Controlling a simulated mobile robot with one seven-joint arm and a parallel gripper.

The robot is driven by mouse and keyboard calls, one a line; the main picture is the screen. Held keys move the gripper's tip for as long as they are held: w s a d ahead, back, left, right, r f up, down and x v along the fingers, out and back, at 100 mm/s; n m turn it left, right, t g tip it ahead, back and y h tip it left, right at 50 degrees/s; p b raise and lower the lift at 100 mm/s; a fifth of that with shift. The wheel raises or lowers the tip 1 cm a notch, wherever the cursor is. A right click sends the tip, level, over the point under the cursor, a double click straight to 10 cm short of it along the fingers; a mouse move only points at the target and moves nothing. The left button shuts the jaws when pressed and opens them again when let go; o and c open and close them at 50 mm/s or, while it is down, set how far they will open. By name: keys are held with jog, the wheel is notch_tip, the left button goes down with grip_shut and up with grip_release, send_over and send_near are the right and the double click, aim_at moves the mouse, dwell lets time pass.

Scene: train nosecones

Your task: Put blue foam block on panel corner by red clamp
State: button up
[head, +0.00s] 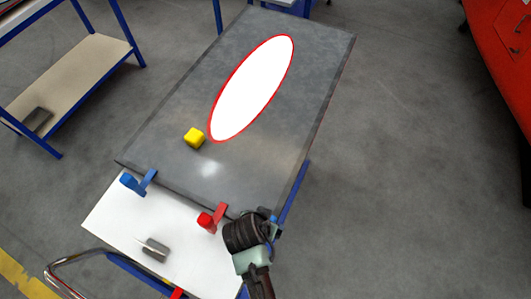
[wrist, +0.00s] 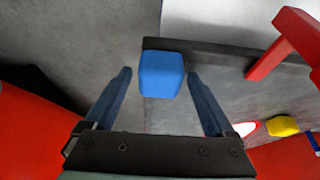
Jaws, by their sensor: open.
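The blue foam block (wrist: 161,75) appears to lie on the corner of the dark grey panel (wrist: 215,90), close to the panel's black edge strip. My gripper (wrist: 160,74) is open, with one finger on each side of the block and a gap to both. The red clamp (wrist: 290,42) grips the same panel edge to the right in the wrist view. In the head view, the red clamp (head: 207,219) is on the near edge of the panel (head: 165,130). My arm is at the panel's near right corner there and mostly hides the block.
A yellow block (head: 194,138) lies on the panel beside a white oval (head: 250,90) outlined in red. A blue clamp (head: 137,182) holds the near left edge. A grey block (head: 155,248) sits on the white cart top (head: 110,222). Open floor lies right of the panel.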

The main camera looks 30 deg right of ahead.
jog(key=v, duration=1.2)
jog(key=w+a+r+n+t, duration=0.1)
jog(key=w+r+n+t, duration=0.2)
jog(key=w+r+t, duration=0.9)
jog(key=w+a+r+n+t+y, duration=0.1)
jog(key=w+r, duration=0.2)
jog(key=r, duration=0.7)
jog(key=w+a+r+n, duration=0.1)
jog(key=w+r, duration=0.3)
jog(key=r, duration=0.6)
jog(key=s+a+r+n+t, duration=0.1)
jog(key=s+r+t, duration=0.2)
jog(key=r, duration=0.7)
jog(key=s+a+r+n+t+y, duration=0.1)
jog(key=s+r+t, duration=0.3)
jog(key=r, duration=0.6)
jog(key=s+a+r+n+t+y, duration=0.1)
jog(key=s+a+r+n+t, duration=0.1)
jog(key=r, duration=0.8)
jog(key=s+n+t, duration=0.1)
jog(key=t, duration=0.1)
jog(key=shift+s+r+t+b, duration=0.3)
jog(key=shift+s+r+b, duration=0.05)
jog(key=shift+r, duration=0.05)
jog(key=shift+a, duration=0.1)
